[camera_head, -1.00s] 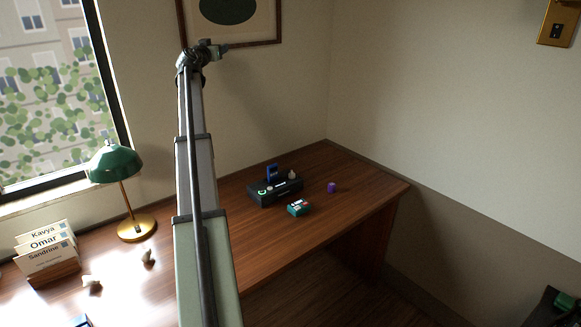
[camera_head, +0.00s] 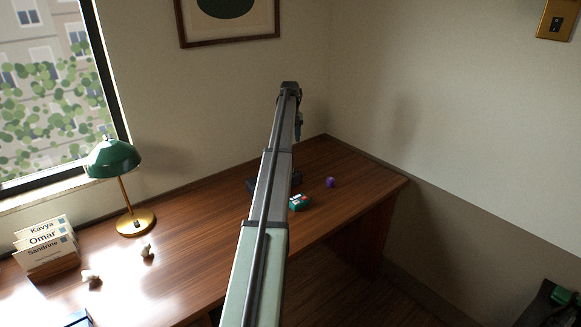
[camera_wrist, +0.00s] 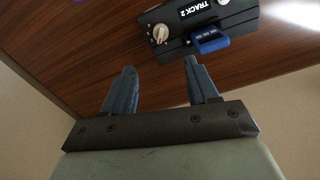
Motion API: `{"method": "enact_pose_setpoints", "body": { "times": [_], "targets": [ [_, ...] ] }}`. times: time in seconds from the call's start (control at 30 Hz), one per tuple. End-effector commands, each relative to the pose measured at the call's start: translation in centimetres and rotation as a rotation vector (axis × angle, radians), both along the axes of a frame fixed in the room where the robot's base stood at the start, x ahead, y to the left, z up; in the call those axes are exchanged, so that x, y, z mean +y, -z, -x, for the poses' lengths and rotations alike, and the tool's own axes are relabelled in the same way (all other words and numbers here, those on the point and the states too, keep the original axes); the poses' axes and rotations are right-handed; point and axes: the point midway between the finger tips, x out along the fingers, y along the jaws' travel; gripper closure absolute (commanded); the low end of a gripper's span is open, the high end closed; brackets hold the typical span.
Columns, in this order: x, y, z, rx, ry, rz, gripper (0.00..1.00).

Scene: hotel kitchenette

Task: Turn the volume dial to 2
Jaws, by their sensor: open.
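A black player box (camera_head: 252,186) sits on the wooden desk, mostly hidden behind my arm in the head view. In the wrist view the box (camera_wrist: 176,18) shows a "TRACK 2" label, a pale knob (camera_wrist: 160,34) with a pointer-like ridge, and a blue piece (camera_wrist: 209,41) at its edge. Whether the pale knob is the volume dial, and its setting, I cannot tell. My gripper (camera_wrist: 160,66) is open and empty, its two blue-grey fingers apart from the box and knob. In the head view my gripper (camera_head: 299,128) hangs above the desk near the box.
A green lamp (camera_head: 115,160), name cards (camera_head: 45,246) and small pale pieces (camera_head: 91,276) are at the left. The desk's right end is clear.

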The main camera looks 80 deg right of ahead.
Motion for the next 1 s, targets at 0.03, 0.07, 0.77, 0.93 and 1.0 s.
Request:
{"method": "enact_pose_setpoints", "body": {
  "times": [0.03, 0.07, 0.77, 0.93, 1.0],
  "targets": [
    [0.1, 0.4, 0.1, -0.007, -0.008, -0.01, 0.41],
    [0.1, 0.6, 0.1, -0.009, -0.011, -0.013, 0.41],
    [0.2, 11.2, 0.1, -0.009, -0.012, -0.013, 0.41],
    [0.2, 12.9, 0.1, -0.009, -0.012, -0.01, 0.41],
    [0.1, 13.4, 0.1, -0.008, -0.012, -0.011, 0.41]
  ]
}}
